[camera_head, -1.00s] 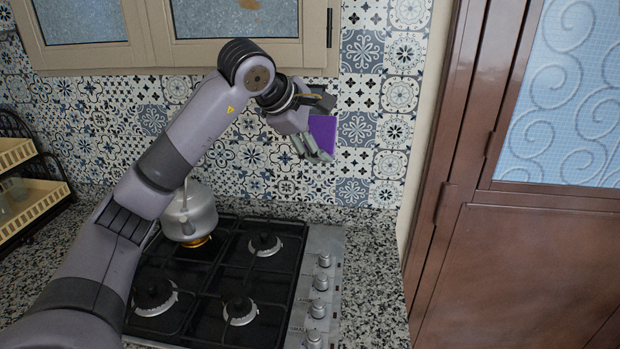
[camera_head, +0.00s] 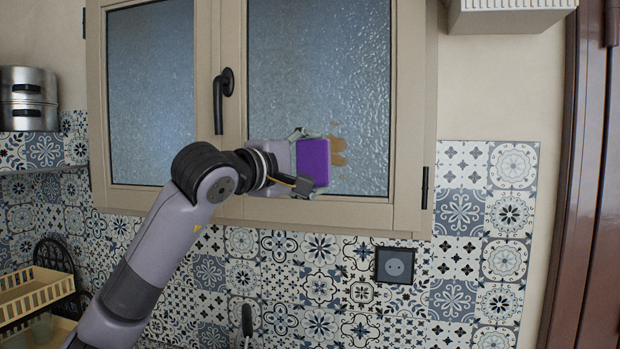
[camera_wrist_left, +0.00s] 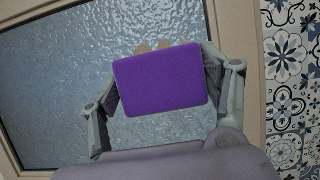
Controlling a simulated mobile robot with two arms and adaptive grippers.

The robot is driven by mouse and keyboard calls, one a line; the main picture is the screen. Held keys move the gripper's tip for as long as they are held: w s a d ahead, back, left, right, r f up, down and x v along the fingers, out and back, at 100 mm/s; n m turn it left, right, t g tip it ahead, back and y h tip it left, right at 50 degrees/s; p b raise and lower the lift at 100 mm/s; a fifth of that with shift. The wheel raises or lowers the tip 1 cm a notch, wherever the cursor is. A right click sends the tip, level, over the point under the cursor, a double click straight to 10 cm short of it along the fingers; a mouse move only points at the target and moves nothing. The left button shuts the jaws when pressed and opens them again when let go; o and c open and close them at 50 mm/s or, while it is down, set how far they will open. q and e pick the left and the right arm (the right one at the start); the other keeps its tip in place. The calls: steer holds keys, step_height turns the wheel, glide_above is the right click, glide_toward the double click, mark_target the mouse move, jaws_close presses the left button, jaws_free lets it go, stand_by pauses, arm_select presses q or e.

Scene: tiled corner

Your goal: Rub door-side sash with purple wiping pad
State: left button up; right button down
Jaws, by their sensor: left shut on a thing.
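My left gripper (camera_head: 300,165) is shut on the purple wiping pad (camera_head: 314,161), in front of the lower part of the right-hand window sash. The pad also shows in the left wrist view (camera_wrist_left: 160,80), held between both fingers. The door-side sash (camera_head: 318,80) has textured frosted glass in a beige frame, and the brown door is on its side. A brown-orange stain (camera_head: 338,150) is on its glass just right of the pad, partly hidden behind it. I cannot tell whether the pad touches the glass. My right gripper is not in view.
The left sash (camera_head: 150,90) and a black window handle (camera_head: 223,100) are beside the arm. A white box (camera_head: 508,14) hangs at top right. A rack (camera_head: 35,295) and steel pots (camera_head: 28,98) are at left.

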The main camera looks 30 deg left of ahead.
arm_select(q)
steer(key=shift+w+r+p, duration=0.1)
steer(key=shift+w+p, duration=0.25)
steer(key=shift+w, duration=0.45)
steer(key=shift+w+a+p, duration=0.25)
steer(key=shift+w+p, duration=0.15)
steer(key=shift+w, duration=0.55)
steer(key=shift+w+a+p, duration=0.3)
steer(key=shift+w, duration=0.6)
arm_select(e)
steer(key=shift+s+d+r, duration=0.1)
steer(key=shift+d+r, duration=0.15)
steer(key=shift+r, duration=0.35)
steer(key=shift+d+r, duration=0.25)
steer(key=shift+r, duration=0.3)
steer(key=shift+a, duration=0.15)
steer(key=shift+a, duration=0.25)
arm_select(q)
steer(key=shift+w+a, duration=0.1)
steer(key=shift+w, duration=0.3)
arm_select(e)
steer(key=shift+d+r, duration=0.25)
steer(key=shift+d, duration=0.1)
arm_select(q)
steer(key=shift+w+a+p, duration=0.15)
steer(key=shift+w+p, duration=0.35)
steer(key=shift+w, duration=0.05)
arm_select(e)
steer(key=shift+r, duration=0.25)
